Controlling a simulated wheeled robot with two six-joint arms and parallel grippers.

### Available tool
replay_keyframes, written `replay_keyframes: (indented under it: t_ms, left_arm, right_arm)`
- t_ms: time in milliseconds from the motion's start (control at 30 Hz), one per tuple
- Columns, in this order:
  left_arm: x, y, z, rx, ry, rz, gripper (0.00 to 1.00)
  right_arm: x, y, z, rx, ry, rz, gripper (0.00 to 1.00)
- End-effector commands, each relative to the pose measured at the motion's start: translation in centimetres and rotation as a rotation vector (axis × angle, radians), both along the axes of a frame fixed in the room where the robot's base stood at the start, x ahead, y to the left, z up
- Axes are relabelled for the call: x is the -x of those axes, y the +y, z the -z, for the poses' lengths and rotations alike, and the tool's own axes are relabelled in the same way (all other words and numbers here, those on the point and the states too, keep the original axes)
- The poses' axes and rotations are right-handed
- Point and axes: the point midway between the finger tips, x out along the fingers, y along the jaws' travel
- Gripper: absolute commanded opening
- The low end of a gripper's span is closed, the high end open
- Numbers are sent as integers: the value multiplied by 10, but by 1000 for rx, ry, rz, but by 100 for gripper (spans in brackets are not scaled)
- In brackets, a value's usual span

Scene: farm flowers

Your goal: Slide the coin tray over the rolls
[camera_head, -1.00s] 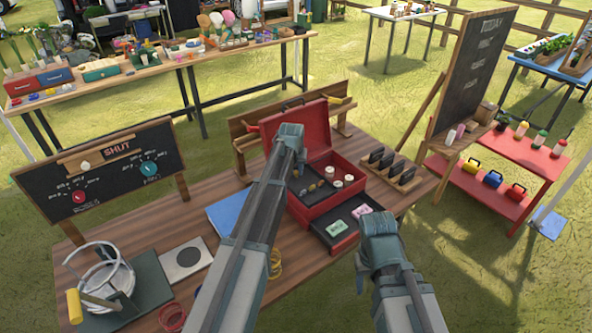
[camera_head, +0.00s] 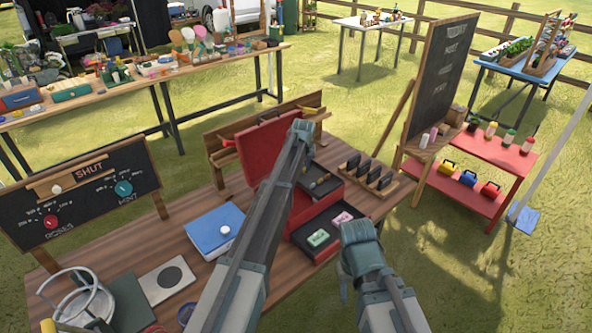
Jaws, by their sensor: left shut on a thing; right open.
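The red cash box (camera_head: 262,150) stands open on the wooden table, lid raised. Inside, the dark coin tray (camera_head: 322,187) shows to the right of my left arm, where no white roll is visible. My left gripper (camera_head: 302,135) reaches over the box; its fingers are mostly hidden, and it appears shut on the coin tray. The box's dark front drawer (camera_head: 318,256) is pulled out, with a green bundle (camera_head: 318,237) and a pink bundle (camera_head: 342,218) on it. My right gripper (camera_head: 356,233) is empty and open beside the drawer; its fingertips are hard to see.
A rack of dark slots (camera_head: 369,178) stands right of the box. A blue box (camera_head: 203,234) with a white knob lies left of my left arm. A tall blackboard (camera_head: 443,72) stands behind right.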

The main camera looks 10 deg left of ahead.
Motion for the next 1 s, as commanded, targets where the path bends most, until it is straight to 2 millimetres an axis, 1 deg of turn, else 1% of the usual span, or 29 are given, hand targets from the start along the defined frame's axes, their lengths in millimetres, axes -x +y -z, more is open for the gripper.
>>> replay_keyframes:
  t_ms: [33,233,267,300,333,767,867,1000]
  left_arm:
    - [-3,-2,-1,3,-6,2,0]
    - [-4,-3,-1,3,-9,2,0]
    - [-4,-3,-1,3,-9,2,28]
    - [-4,-3,-1,3,-10,3,35]
    - [-4,-3,-1,3,-9,3,39]
    - [-2,-1,-1,2,-6,1,39]
    - [-1,-2,-5,2,-5,1,39]
    - [3,-2,-15,2,-5,1,39]
  right_arm:
    - [0,0,0,0,0,0,50]
    - [0,0,0,0,0,0,50]
    - [0,0,0,0,0,0,50]
    - [0,0,0,0,0,0,50]
    - [0,0,0,0,0,0,50]
    - [0,0,-1,0,0,0,50]
    - [0,0,-4,0,0,0,50]
    - [0,0,-14,0,0,0,50]
